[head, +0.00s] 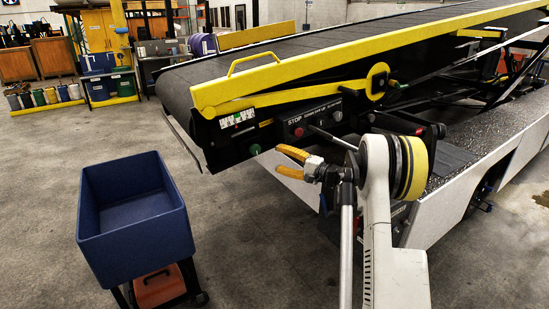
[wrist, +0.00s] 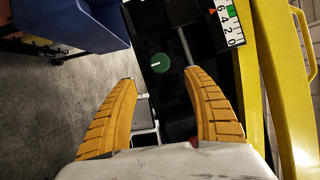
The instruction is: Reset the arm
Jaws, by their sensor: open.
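My gripper (head: 283,161) has orange ridged fingers and is in front of the belt loader's control panel, at the centre of the head view. In the wrist view my gripper (wrist: 162,76) is open, with nothing between its fingers. A green button (wrist: 160,63) shows on the black panel beyond the fingertips. The belt loader (head: 300,85) has a dark belt and yellow side rails. A red button (head: 298,132) sits beside the word STOP on its panel (head: 325,114). My white arm stands at the lower right of the head view.
A blue bin (head: 130,235) on a wheeled stand is left of my gripper; part of it also shows in the wrist view (wrist: 75,22). A yellow handrail (head: 253,61) rises from the loader's side. Grey floor (head: 245,250) is clear between the bin and my arm.

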